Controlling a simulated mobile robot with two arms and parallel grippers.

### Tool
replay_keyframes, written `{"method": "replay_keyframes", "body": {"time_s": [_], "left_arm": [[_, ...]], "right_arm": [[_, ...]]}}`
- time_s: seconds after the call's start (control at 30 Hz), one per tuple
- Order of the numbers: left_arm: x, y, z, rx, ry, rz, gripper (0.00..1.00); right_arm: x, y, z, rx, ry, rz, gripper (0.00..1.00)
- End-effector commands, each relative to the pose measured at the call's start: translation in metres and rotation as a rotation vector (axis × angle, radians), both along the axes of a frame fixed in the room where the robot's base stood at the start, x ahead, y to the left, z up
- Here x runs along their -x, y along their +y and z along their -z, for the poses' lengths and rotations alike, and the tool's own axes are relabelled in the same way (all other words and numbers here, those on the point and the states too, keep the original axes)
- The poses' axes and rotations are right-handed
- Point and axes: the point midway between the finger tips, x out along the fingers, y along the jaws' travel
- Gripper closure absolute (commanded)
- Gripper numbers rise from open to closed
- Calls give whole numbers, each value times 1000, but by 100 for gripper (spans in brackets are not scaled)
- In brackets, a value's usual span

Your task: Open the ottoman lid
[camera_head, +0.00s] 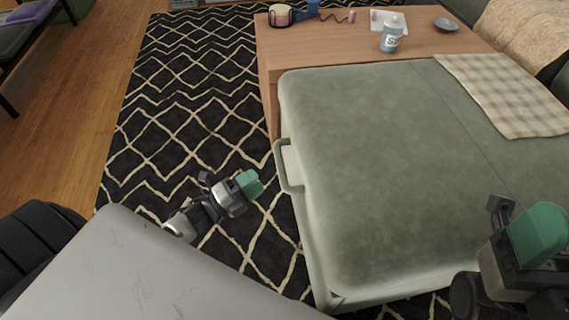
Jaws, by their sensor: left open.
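The ottoman is a pale green padded block, and its lid (390,170) lies flat and closed in the middle and right of the head view. A loop-shaped green handle (285,167) sticks out from its left edge. My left gripper (238,184) is open and empty, with a green fingertip pointing toward the handle. It is a short way left of the handle and apart from it, above the rug. My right gripper (522,228) is at the lower right, over the near right part of the ottoman. Its jaw gap is not clear.
A plaid cloth (505,92) lies on the lid's far right part. A wooden table (340,42) behind bears a bottle (391,38), a bowl (446,25) and small items. The patterned rug (190,100) left of the ottoman is clear.

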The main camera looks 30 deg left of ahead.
Motion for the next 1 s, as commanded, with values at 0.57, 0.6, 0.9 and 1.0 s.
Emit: {"method": "replay_keyframes", "body": {"time_s": [0.57,0.6,0.9,1.0], "left_arm": [[-72,-42,-14,4,0,0,52],[-72,-43,-15,3,1,-1,52],[-73,-43,-15,3,2,0,59],[-73,-43,-15,3,2,0,74]], "right_arm": [[-3,2,-11,8,-83,5,27],[-3,2,-12,8,-84,5,27],[-4,2,-12,9,-83,5,27],[-4,2,-12,9,-83,5,27]]}}
